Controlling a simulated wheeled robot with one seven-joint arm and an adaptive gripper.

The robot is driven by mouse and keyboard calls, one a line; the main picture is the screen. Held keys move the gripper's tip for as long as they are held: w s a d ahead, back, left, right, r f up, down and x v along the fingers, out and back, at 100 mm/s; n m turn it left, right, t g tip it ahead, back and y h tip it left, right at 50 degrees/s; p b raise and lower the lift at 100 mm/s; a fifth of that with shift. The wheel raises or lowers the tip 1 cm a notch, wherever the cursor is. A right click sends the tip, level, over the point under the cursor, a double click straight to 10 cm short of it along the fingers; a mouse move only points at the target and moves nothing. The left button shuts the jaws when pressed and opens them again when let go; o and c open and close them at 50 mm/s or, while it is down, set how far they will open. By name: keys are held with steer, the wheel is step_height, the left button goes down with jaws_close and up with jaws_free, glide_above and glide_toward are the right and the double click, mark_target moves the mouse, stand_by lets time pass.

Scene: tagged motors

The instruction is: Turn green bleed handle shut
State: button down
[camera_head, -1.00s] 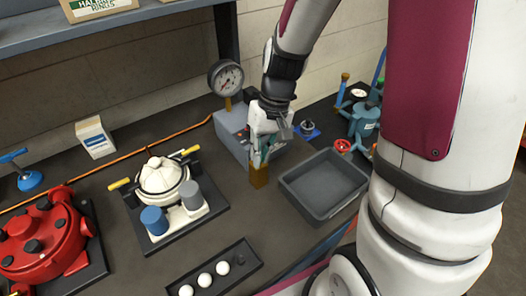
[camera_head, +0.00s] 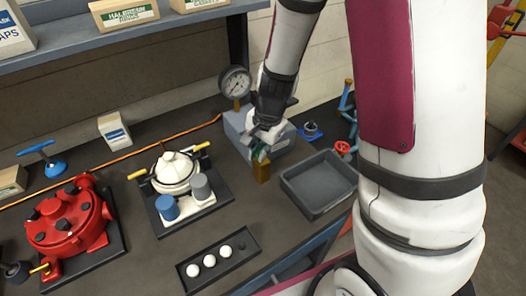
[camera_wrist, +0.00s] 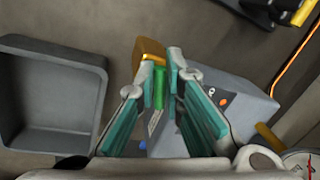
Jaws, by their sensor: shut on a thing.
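The green bleed handle (camera_wrist: 158,87) shows in the wrist view as a short upright green bar between my fingers, beside the brass block (camera_wrist: 151,50). My gripper (camera_wrist: 163,76) is shut on it, with teal pads on either side. In the head view my gripper (camera_head: 259,152) is at the front of the grey gauge box (camera_head: 237,125), just above the brass block (camera_head: 262,171). The handle's pivot is hidden, and I cannot tell its exact angle. The pressure gauge (camera_head: 235,80) stands on the box.
An empty grey tray (camera_head: 320,205) sits close to the right of my gripper. A white-topped motor (camera_head: 175,172) on a dark base stands to the left, and a red motor (camera_head: 68,220) is farther left. A dark strip with white balls (camera_head: 208,260) lies in front.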

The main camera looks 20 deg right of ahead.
steer(key=shift+w+r+m+t+h+p, duration=0.1)
steer(key=shift+w+m+t+h+p, duration=0.1)
steer(key=shift+m+p, duration=0.65)
steer(key=shift+w+m+t+h+p, duration=0.1)
steer(key=shift+w+m+h+p, duration=0.2)
steer(key=shift+m, duration=0.95)
steer(key=shift+s+d, duration=0.1)
steer(key=c, duration=1.7)
jaws_free()
steer(key=shift+s, duration=0.1)
steer(key=shift+r, duration=0.2)
steer(key=v, duration=1.1)
steer(key=shift+r, duration=0.25)
